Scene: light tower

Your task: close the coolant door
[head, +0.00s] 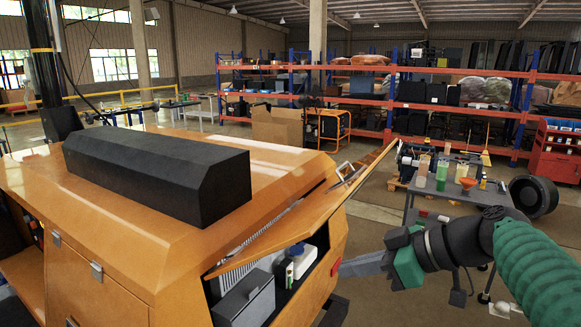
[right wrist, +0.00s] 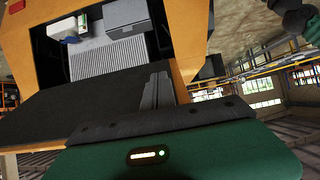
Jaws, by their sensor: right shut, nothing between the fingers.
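The orange coolant door (head: 300,222) stands open, raised above a compartment in the side of the orange light tower (head: 120,240). In the right wrist view, a dark panel (right wrist: 85,118), which looks like the door's inner face, lies beside the opening. Inside the compartment are a white bottle (head: 301,258) and a ribbed radiator (right wrist: 108,60). My right gripper (head: 345,268) is shut and empty, just right of the compartment and below the raised door; its fingers also show in the right wrist view (right wrist: 155,88). I cannot tell whether they touch the door. My left gripper is out of view.
A long black block (head: 150,170) lies on the tower's top. A dark grey box (head: 244,302) sits at the compartment's front. A cart with bottles (head: 442,178) and a tyre (head: 534,196) stand behind my right arm. Racks (head: 370,95) line the back.

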